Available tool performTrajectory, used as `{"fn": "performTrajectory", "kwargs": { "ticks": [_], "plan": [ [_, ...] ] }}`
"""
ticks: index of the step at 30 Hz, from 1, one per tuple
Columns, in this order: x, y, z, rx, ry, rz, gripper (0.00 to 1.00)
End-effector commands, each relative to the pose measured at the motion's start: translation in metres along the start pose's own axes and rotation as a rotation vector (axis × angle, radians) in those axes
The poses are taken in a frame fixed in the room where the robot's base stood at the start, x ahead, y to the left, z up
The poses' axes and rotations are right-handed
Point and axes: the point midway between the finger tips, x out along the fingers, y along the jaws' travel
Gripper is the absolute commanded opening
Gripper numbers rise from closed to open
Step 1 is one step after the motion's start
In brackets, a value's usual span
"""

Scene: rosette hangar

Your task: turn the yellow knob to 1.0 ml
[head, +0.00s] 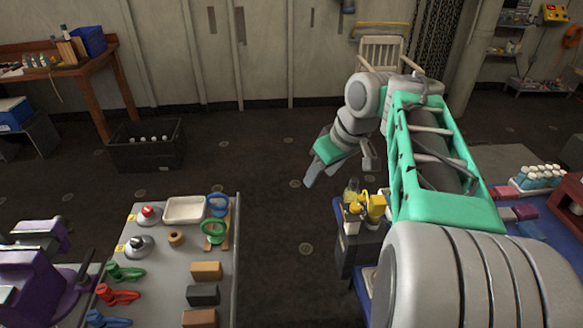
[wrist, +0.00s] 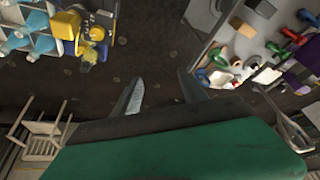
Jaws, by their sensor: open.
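A group of yellow and white parts (head: 355,208) stands on a dark stand just left of my arm in the head view. The yellow pieces also show at the top left of the wrist view (wrist: 97,34). They are small, and I cannot tell which one is the knob or read any ml scale. My gripper (wrist: 162,82) is open and empty, its two fingers apart over the dark floor. In the head view my gripper hangs in the air beyond the yellow parts, apart from them.
A grey table (head: 165,285) at front left holds colored clamps, blocks, a white tray and rings. A blue-topped table at right carries a vial rack (head: 538,178). A black crate (head: 146,147) and a white chair (head: 381,52) stand farther back. The floor between the tables is clear.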

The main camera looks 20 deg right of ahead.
Motion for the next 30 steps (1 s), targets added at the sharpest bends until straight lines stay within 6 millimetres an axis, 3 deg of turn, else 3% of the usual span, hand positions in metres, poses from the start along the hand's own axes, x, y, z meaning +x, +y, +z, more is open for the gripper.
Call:
{"fn": "performTrajectory", "kwargs": {
  "ticks": [1,7,15,30],
  "plan": [
    [-0.013,-0.014,-0.007,0.009,0.004,0.006,0.5],
    [-0.031,-0.056,-0.012,0.077,0.01,0.035,0.5],
    [-0.055,-0.103,-0.001,0.168,0.023,0.083,0.5],
    [-0.049,-0.118,0.015,0.207,0.023,0.104,0.5]
  ]
}}
